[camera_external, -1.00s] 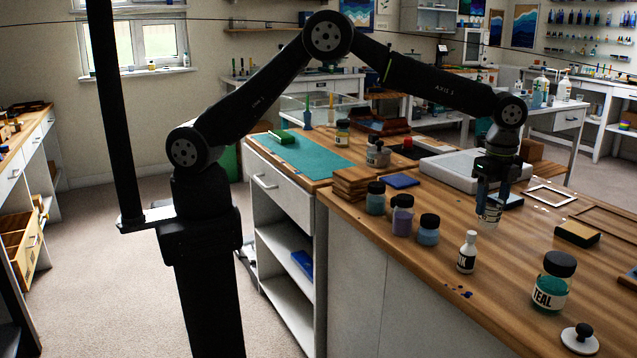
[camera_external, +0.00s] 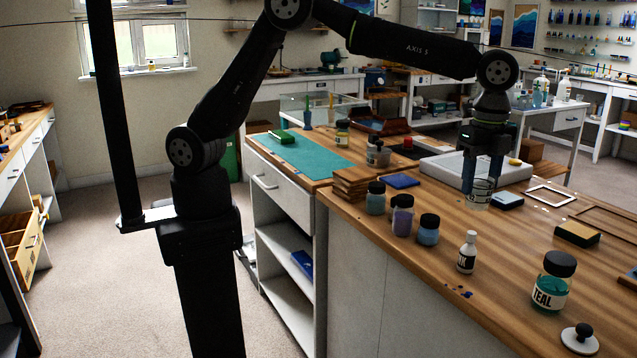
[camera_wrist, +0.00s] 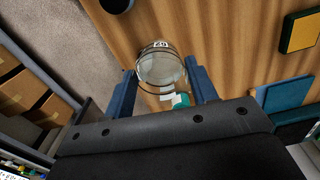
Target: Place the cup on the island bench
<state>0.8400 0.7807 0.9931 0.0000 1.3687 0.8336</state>
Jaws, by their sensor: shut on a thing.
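The clear cup (camera_external: 478,195) has a marked label, readable as small dark characters in the wrist view (camera_wrist: 160,62). My gripper (camera_external: 481,181) points down with its blue fingers on either side of the cup. In the wrist view my gripper (camera_wrist: 163,88) is closed around the cup, which sits between the fingertips. The cup is over the wooden island bench (camera_external: 520,270), near the white tray. I cannot tell whether its base touches the wood.
Several jars, including a purple one (camera_external: 402,217), stand left of the cup. A white bottle (camera_external: 467,254) and teal jar (camera_external: 552,285) stand nearer the camera. Bare wood lies in front.

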